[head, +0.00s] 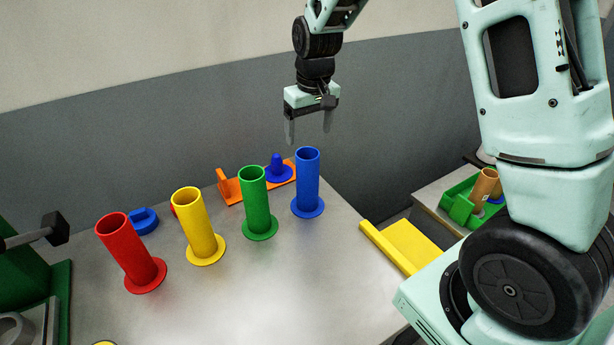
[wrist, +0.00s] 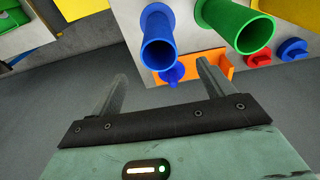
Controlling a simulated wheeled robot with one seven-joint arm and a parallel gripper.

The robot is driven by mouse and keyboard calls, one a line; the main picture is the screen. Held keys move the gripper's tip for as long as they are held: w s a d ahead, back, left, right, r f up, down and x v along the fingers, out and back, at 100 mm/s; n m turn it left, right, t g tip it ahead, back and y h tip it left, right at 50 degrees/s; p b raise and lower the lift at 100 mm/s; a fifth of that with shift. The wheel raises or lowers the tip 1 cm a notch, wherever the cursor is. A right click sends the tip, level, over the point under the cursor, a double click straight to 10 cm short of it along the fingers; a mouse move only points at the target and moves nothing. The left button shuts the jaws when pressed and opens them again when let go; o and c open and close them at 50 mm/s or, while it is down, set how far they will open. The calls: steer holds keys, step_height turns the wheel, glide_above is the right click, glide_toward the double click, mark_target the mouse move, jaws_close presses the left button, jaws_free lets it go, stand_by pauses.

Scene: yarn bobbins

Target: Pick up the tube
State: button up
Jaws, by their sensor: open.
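Red (head: 131,254), yellow (head: 198,226), green (head: 257,203) and blue (head: 306,183) flanged tubes stand upright in a row on the grey table. The blue and green tubes also show open-ended in the wrist view (wrist: 157,40) (wrist: 235,25). A brown tube (head: 484,187) stands at the green holder on the right. I cannot tell which tube is meant. My gripper (head: 309,134) is open and empty, fingers pointing down, above the far edge of the table near the blue tube. In the wrist view its fingers (wrist: 161,72) are apart with nothing held between them.
An orange bracket (head: 229,187) and a blue peg (head: 278,170) sit behind the green and blue tubes. A blue part (head: 144,220) lies behind the red tube. A yellow tray (head: 400,245) is at the table's right. The table's front middle is clear.

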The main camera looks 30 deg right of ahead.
mark_target(307, 165)
steer(key=f, duration=0.2)
steer(key=f+p, duration=0.1)
steer(key=f, duration=0.3)
steer(key=shift+w+a+f, duration=0.1)
steer(key=shift+w+f, duration=0.15)
steer(key=shift+w, duration=0.15)
steer(key=shift+w+d+f+p, duration=0.15)
steer(key=shift+f+p, duration=0.6)
steer(key=shift+f, duration=0.6)
steer(key=shift+w+d+f+p, duration=0.15)
steer(key=shift+f+p, duration=0.6)
steer(key=shift+f, duration=0.6)
steer(key=shift+a, duration=0.1)
steer(key=c, duration=1.3)
steer(key=shift+r, duration=0.1)
